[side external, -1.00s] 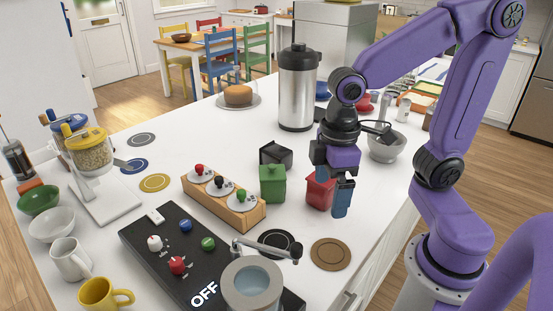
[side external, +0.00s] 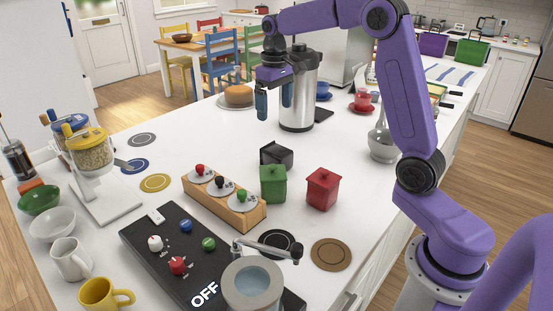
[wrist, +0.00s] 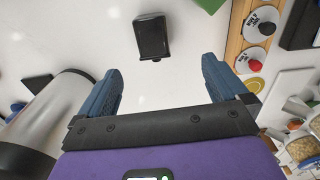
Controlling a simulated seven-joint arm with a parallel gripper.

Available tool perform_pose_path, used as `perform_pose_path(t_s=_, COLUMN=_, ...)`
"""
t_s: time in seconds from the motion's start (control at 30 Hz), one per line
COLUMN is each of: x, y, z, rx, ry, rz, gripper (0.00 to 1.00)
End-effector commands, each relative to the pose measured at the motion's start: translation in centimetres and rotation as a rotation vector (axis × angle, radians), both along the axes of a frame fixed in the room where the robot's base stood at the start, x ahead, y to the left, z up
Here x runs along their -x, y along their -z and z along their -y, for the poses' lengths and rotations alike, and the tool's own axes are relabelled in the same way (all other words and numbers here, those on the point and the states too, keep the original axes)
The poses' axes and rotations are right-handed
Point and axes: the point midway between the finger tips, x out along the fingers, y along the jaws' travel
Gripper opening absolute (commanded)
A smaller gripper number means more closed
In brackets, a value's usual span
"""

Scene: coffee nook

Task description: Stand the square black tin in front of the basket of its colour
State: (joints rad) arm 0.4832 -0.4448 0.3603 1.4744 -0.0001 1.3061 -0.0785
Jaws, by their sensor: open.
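The square black tin (side external: 276,153) stands on the white counter, behind the green tin (side external: 273,184) and to the left of the red tin (side external: 323,189). In the wrist view the black tin (wrist: 152,37) lies ahead of my fingertips, between their lines. My gripper (side external: 274,108) is open and empty, raised above the counter behind the black tin and in front of the steel flask; its spread fingers also show in the wrist view (wrist: 161,72). A purple basket (side external: 433,44) and a green basket (side external: 471,52) stand on the far counter. I cannot make out a black basket.
The steel flask (side external: 299,90) stands close to my gripper. A wooden rack (side external: 224,204) with coloured knobs is left of the green tin. A grey metal vessel (side external: 382,141) stands at the right.

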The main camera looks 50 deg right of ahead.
Motion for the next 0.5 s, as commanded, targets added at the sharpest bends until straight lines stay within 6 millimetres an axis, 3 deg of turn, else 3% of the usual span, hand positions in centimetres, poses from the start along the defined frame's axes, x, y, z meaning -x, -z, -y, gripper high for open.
perform_pose_path(t_s=0.1, x=-0.6, y=0.0, z=1.3, rx=0.0, ry=0.034, rz=-0.001, gripper=1.0)
perform_pose_path(t_s=0.23, x=-0.7, y=0.8, z=1.7, rx=0.0, ry=0.043, rz=-0.004, gripper=1.0)
perform_pose_path(t_s=0.5, x=-0.6, y=5.6, z=1.7, rx=-0.001, ry=0.042, rz=-0.007, gripper=1.0)
